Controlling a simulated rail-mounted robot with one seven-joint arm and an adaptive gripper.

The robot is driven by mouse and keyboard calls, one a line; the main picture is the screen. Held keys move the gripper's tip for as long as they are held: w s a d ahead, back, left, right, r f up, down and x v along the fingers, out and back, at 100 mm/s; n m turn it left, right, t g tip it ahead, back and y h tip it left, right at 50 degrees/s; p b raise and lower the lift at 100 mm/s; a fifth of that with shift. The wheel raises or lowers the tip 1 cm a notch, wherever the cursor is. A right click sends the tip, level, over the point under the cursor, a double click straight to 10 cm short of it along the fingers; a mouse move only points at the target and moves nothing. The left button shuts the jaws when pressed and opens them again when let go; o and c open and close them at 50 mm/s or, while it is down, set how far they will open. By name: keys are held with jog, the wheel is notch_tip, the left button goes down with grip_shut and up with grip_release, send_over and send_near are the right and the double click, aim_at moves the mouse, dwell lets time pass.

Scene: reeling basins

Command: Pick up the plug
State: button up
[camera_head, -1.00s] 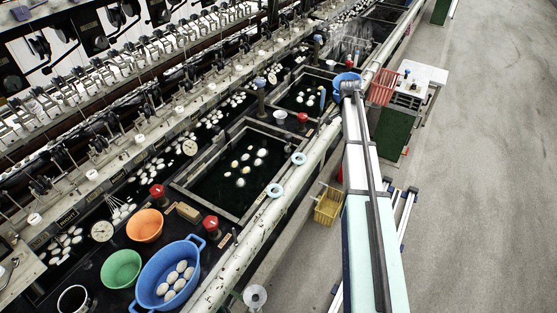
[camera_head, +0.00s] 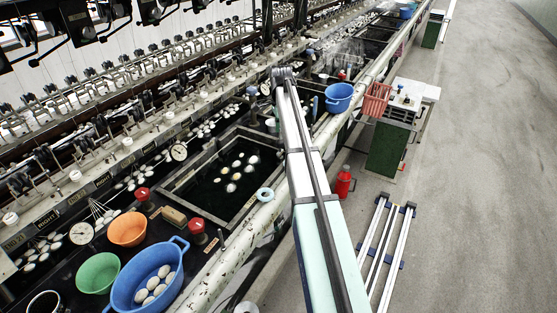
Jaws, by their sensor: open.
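I cannot pick out a plug with certainty in the head view. A pale blue ring (camera_head: 265,195) lies on the front rim of the near dark basin (camera_head: 175,187), which has several pale cocoons floating in it. My arm reaches up from the bottom right across the pipe and basin edge, and its grey far joint is over the basins. My gripper is not visible beyond that joint. The arm also hides part of the basin line.
A blue tub with cocoons (camera_head: 176,284), a green bowl (camera_head: 97,274) and an orange bowl (camera_head: 127,229) stand at lower left. A blue tub (camera_head: 338,98) and red basket (camera_head: 376,99) sit right of my arm. Open floor (camera_head: 470,200) lies right.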

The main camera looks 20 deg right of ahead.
aim_at(280, 154)
notch_tip(280, 154, down, 12)
jog(key=p, duration=0.3)
jog(key=shift+r, duration=0.2)
grip_shut()
